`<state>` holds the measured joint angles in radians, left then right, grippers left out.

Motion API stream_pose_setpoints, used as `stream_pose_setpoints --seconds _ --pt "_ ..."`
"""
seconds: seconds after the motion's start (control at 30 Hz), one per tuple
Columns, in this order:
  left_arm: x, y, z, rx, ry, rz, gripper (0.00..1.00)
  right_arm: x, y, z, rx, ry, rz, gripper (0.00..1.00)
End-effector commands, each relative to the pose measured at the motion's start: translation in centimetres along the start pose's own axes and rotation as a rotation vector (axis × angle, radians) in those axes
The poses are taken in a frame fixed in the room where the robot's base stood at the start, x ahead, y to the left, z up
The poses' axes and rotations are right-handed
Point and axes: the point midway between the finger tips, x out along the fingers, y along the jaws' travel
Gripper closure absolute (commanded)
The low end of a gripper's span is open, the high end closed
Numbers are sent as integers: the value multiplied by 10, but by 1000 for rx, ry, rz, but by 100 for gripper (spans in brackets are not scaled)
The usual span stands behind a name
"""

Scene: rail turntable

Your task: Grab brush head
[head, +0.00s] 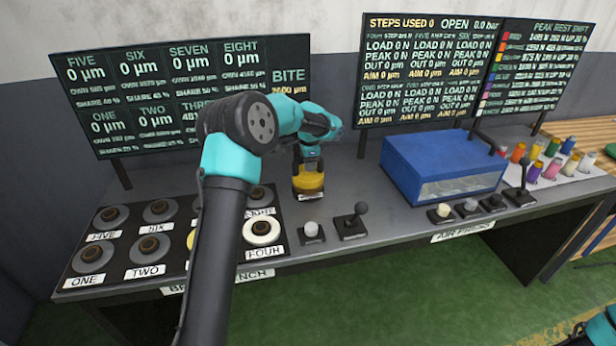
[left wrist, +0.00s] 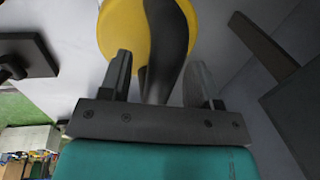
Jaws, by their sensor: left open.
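The brush head appears to be the yellow round piece (head: 308,182) standing on the grey bench, just below my left gripper (head: 308,160). In the left wrist view its yellow disc (left wrist: 117,28) lies beyond the fingertips, and a dark curved handle (left wrist: 166,45) rises between the two fingers. My left gripper (left wrist: 160,75) is open around the handle, with space visible beside it. Whether either finger touches it I cannot tell. In the head view the fingers are small and partly merge with the handle. My right gripper is out of view; only a bit of teal arm shows at the lower right corner.
A black mat (head: 110,247) with several labelled round stations lies left, partly behind my left arm. A knob (head: 311,232) and a lever (head: 352,222) stand right of it. A blue box (head: 440,160) and coloured cylinders (head: 551,168) are farther right. Screens (head: 190,90) stand behind.

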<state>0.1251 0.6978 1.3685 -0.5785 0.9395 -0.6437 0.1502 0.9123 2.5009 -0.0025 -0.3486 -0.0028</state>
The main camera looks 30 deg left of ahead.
Motion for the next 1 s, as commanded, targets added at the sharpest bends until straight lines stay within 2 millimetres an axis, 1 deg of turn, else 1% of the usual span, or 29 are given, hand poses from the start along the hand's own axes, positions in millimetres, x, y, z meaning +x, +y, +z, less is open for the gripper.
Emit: stream_pose_setpoints --seconds 0.2,0.27,0.8,1.0 --pt "0 0 0 0 0 0 43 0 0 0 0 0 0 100" --pt "0 0 0 0 0 0 48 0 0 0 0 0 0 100" --pt "0 0 0 0 0 0 100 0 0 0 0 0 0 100" --pt "0 0 0 0 0 0 100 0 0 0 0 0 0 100"
